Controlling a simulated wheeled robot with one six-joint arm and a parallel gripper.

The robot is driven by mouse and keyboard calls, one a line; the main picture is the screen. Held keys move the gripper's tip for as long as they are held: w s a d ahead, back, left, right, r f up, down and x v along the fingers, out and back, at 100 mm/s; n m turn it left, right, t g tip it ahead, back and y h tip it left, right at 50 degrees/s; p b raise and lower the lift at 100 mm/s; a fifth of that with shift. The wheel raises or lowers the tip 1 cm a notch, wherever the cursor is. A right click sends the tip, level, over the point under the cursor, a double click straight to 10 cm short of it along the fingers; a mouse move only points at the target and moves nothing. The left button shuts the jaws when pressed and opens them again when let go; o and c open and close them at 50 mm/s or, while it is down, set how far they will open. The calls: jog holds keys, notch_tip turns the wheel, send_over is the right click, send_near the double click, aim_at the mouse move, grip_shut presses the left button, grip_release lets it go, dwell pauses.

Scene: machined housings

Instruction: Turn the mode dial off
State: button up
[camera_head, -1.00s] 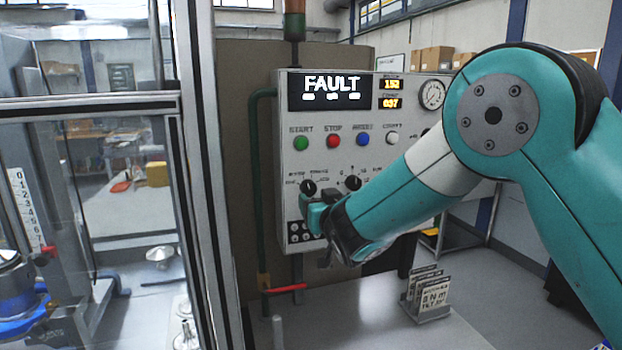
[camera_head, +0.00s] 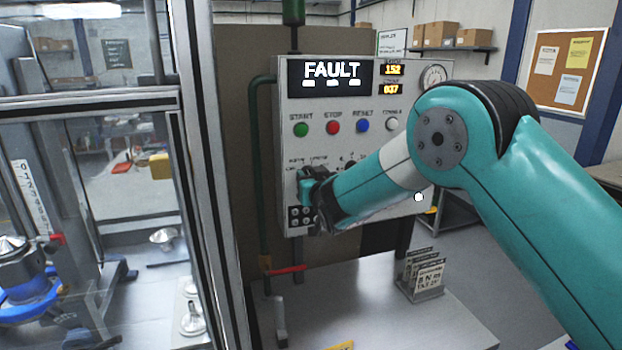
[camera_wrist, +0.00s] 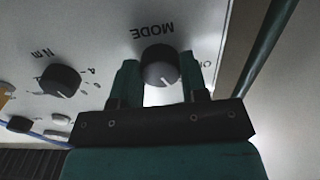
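The mode dial (camera_wrist: 160,68) is a dark round knob under an upside-down MODE label in the wrist view. Its light pointer mark faces down and slightly right there. A partly hidden label starting with O is beside the right finger. My gripper (camera_wrist: 160,78) has its two fingers spread, one on each side of the dial. The fingertips are close to its edges; I cannot tell whether they touch. In the head view my gripper (camera_head: 304,188) is at the lower left of the control panel (camera_head: 345,99) and hides the dial. The display (camera_head: 331,70) reads FAULT.
Another dark dial (camera_wrist: 60,80), marked N m, sits left of my gripper in the wrist view. Green, red, blue and white buttons line the panel. A green pipe (camera_head: 257,180) runs down its left side. A card holder (camera_head: 424,277) stands on the table below.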

jog(key=shift+f+n+b, duration=0.15)
jog(key=shift+n+b, duration=0.15)
jog(key=shift+b, duration=0.2)
jog(key=shift+n+b, duration=4.1)
jog(key=shift+b, duration=0.25)
jog(key=shift+r, duration=0.2)
jog(key=o, duration=0.9)
